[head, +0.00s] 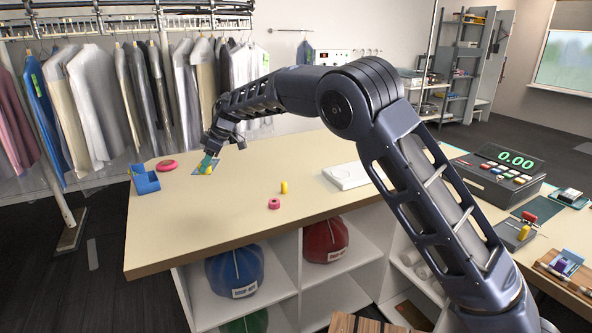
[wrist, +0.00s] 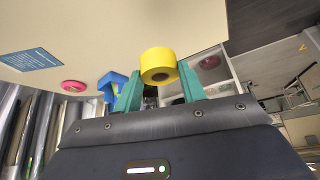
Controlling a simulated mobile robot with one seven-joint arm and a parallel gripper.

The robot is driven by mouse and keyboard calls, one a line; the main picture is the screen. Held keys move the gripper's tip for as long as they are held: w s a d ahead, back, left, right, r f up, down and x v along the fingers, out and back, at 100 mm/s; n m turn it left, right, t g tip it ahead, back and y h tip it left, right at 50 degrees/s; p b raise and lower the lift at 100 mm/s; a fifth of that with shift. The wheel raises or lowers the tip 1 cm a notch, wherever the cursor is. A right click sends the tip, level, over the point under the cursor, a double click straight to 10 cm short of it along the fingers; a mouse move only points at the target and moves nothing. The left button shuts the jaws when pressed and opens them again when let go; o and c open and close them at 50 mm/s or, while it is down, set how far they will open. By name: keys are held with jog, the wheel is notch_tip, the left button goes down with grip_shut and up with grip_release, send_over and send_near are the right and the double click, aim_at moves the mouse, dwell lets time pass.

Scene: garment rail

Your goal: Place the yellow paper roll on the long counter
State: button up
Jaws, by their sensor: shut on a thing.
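The yellow paper roll (wrist: 157,64) sits between the two teal fingers of my gripper (wrist: 160,82) in the wrist view, with its round end and dark core toward the camera. In the head view my gripper (head: 208,163) points down over the far left part of the long counter (head: 225,205). The yellow roll (head: 206,170) shows there at the fingertips, small and partly covered. It overlaps the blue card on the counter in the picture. I cannot tell whether the roll touches the top.
A blue dispenser (head: 145,180) and a pink roll (head: 167,165) stand left of my gripper. A pink ring (head: 274,204), a small yellow cylinder (head: 284,187) and a white device (head: 346,175) are to the right. Garments hang behind. The counter's front left is clear.

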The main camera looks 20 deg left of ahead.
notch_tip(320, 180, down, 20)
dwell(0.8)
jog(key=shift+f, duration=0.1)
jog(key=o, duration=0.9)
jog(key=shift+o, duration=0.2)
jog(key=v, duration=1.2)
jog(key=shift+r, duration=0.2)
